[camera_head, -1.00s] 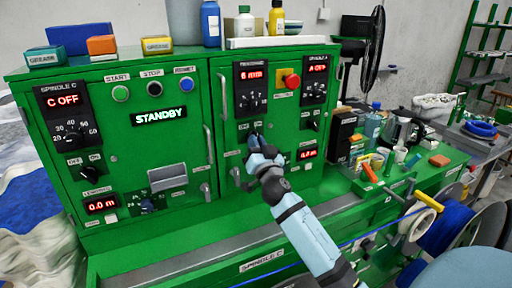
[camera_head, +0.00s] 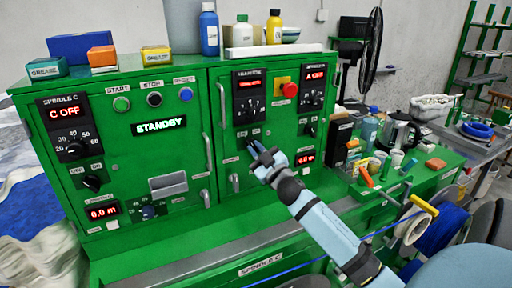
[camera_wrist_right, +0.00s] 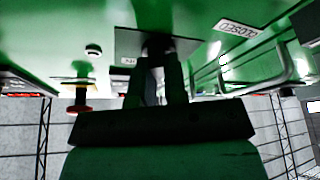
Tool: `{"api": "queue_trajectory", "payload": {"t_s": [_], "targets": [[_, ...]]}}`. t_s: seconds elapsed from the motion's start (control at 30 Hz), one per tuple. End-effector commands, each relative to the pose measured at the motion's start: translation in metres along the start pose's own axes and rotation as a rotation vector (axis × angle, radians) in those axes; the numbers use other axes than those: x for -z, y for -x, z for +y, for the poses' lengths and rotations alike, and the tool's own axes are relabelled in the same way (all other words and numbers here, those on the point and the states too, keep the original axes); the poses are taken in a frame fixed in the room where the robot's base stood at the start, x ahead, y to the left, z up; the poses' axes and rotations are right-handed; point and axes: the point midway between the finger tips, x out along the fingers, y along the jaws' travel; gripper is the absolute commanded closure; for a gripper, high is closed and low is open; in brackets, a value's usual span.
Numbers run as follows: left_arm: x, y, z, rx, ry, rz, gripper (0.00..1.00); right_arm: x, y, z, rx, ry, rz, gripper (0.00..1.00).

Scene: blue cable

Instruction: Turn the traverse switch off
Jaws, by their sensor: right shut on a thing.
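The traverse switch (camera_head: 250,145) is a small black knob on the right half of the green cabinet, under the traverse display (camera_head: 249,83), with small labels above it. My right gripper (camera_head: 257,153) is at the knob and hides most of it in the head view. In the wrist view my right gripper (camera_wrist_right: 158,75) has its two fingers shut on the black knob (camera_wrist_right: 158,45) against the green panel. Which way the knob points cannot be made out. The traverse display has red text too small to read. My left gripper is not in view.
A red stop button (camera_head: 289,90) is up and right of the gripper. Cabinet handles (camera_head: 222,103) stand out close to the left. A STANDBY display (camera_head: 158,126) is on the left half. A kettle (camera_head: 400,132) and tools crowd the bench at right.

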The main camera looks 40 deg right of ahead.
Motion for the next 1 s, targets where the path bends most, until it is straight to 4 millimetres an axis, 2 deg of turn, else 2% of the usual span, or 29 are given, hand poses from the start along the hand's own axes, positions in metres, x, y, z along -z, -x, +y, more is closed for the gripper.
{"api": "queue_trajectory", "payload": {"t_s": [0.6,0.63,0.73,1.0], "targets": [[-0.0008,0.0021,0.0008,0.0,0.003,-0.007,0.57,0.0028,-0.0018,0.0035,0.012,0.044,0.005,1.0],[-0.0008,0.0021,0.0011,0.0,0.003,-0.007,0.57,0.0028,-0.0018,0.0035,0.012,0.044,0.005,0.85],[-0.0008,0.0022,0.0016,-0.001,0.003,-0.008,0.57,0.0026,-0.0016,0.003,0.013,0.043,0.005,0.62],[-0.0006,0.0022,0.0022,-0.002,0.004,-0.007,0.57,0.0009,-0.0001,0.0014,0.015,0.042,0.002,0.62]]}}
